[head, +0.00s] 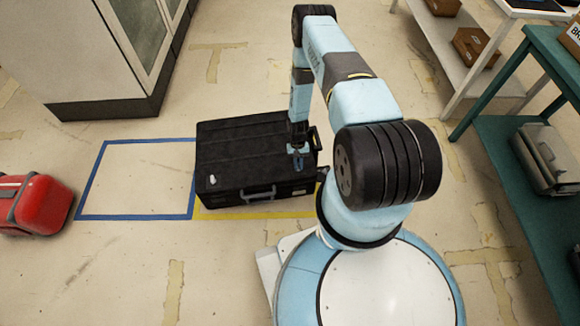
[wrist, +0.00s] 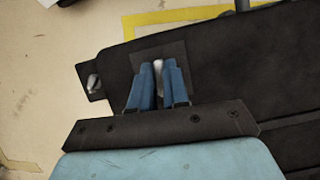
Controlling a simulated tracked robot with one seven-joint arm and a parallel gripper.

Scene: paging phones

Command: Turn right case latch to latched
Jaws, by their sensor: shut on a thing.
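The black case (head: 245,150) lies flat on the floor in the head view, and its dark lid fills much of the wrist view (wrist: 220,60). My gripper (head: 298,165) is over the right part of the case, near its front edge. In the wrist view, my gripper's blue fingers (wrist: 158,82) are shut on a small pale grey piece, the right case latch (wrist: 158,66), over a dark square plate. The latch's tip shows between the fingertips; the rest is hidden. Its latched state cannot be told. A similar pale latch (head: 212,179) shows at the case's front left.
The case has a grey front handle (head: 259,193) and stands on a yellow floor outline (head: 228,214). A blue-outlined floor square (head: 137,178) to its left is empty. A red case (head: 32,204) lies farther left. A teal shelf unit (head: 497,130) stands at right.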

